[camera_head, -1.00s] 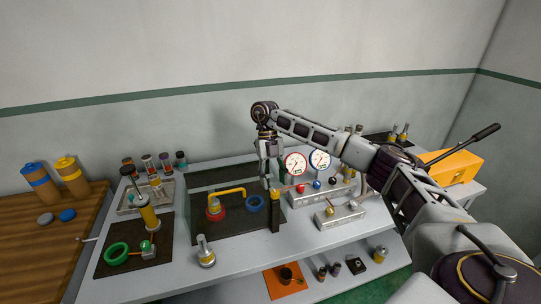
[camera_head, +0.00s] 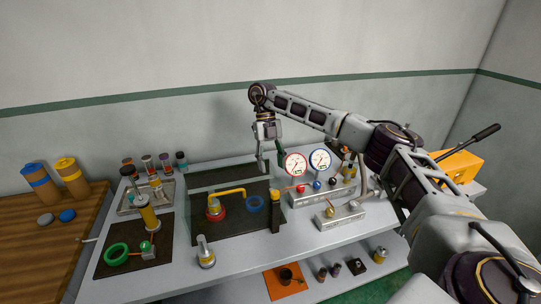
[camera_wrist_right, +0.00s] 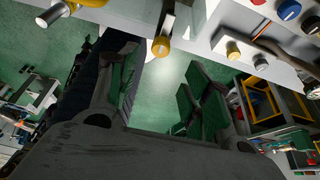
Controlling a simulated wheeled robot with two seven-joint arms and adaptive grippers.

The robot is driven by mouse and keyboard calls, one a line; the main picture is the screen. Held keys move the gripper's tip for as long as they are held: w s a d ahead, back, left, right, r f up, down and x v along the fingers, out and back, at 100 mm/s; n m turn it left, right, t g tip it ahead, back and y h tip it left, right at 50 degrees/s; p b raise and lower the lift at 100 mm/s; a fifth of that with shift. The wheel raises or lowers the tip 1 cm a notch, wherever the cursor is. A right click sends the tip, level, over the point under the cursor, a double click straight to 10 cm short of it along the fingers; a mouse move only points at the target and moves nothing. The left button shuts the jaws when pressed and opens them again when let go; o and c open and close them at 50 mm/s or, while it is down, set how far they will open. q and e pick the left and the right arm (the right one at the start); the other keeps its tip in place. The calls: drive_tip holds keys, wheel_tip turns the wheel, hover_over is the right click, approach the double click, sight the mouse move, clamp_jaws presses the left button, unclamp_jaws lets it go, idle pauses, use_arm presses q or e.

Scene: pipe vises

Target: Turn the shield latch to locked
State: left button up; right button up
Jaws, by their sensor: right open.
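A dark upright piece with a yellow top (camera_head: 275,197) stands at the right front corner of the clear shield area; it looks like the shield latch. A dark bar with a round yellow end (camera_wrist_right: 160,46) at the top of the right wrist view seems to be the same piece. Its locked or unlocked position cannot be told. My right gripper (camera_head: 271,161) is open and empty, above and behind the yellow top, touching nothing visible. Its spread fingers (camera_wrist_right: 158,100) also show in the wrist view. My left gripper is not in view.
A yellow pipe (camera_head: 228,192) with red and blue rings lies on the dark mat left of the latch. A metal fitting (camera_head: 205,255) stands on the front of the bench.

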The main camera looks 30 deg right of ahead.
drive_tip(key=shift+v, duration=1.2)
